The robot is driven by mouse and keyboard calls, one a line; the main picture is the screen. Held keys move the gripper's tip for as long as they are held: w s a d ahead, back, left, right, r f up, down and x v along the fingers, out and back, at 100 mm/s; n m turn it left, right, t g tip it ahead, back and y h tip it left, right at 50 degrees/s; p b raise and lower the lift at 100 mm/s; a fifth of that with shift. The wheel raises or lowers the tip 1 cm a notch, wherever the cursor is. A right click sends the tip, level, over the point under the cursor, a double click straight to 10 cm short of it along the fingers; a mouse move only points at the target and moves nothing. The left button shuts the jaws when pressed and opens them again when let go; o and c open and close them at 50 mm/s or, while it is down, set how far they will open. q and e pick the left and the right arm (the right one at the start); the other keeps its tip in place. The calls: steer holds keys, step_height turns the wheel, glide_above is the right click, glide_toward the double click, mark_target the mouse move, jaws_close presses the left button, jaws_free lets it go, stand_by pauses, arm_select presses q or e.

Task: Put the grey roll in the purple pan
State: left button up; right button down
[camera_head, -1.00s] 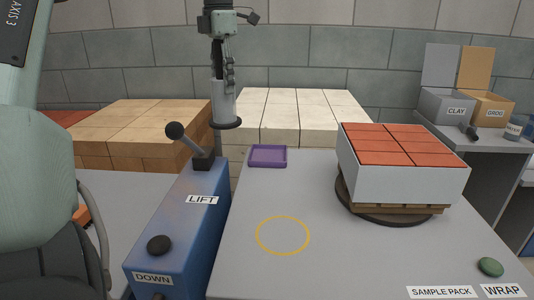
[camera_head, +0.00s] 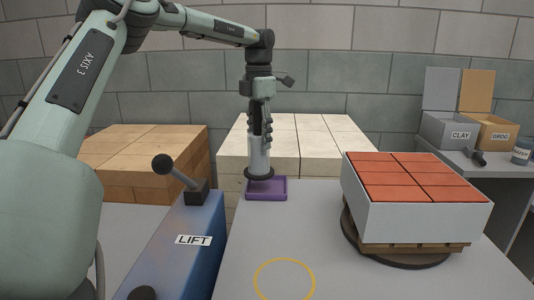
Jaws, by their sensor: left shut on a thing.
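The grey roll (camera_head: 259,156), a pale upright cylinder with a dark round flange at its lower end, is near the middle of the head view. My left gripper (camera_head: 260,133) is shut on its upper part, and the fingers hide some of it. The small square purple pan (camera_head: 278,195) is on the grey table near its far edge. The flange overlaps the back left part of the pan in the picture. I cannot tell whether it touches the pan or hangs just above it. My right gripper is not in view.
A white-sided block topped with red bricks (camera_head: 417,210) stands on a round turntable at right. A blue lift box with a lever (camera_head: 180,240) is at left. Pale bricks (camera_head: 330,150) are stacked behind. The table around the yellow ring (camera_head: 285,281) is clear.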

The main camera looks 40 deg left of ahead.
mark_target(267, 152)
arm_select(q)
steer(key=shift+w+d+f, duration=0.3)
steer(key=shift+w+f, duration=0.05)
steer(key=shift+w, duration=0.15)
steer(key=shift+w+d+f, duration=0.25)
steer(key=shift+w+f, duration=0.05)
steer(key=shift+w, duration=0.15)
step_height(267, 152, down, 3)
steer(key=shift+f, duration=0.35)
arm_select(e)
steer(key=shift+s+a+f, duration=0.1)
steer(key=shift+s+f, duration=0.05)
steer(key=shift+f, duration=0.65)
arm_select(q)
steer(key=o, duration=1.1)
steer(key=shift+f, duration=0.15)
steer(key=o, duration=0.4)
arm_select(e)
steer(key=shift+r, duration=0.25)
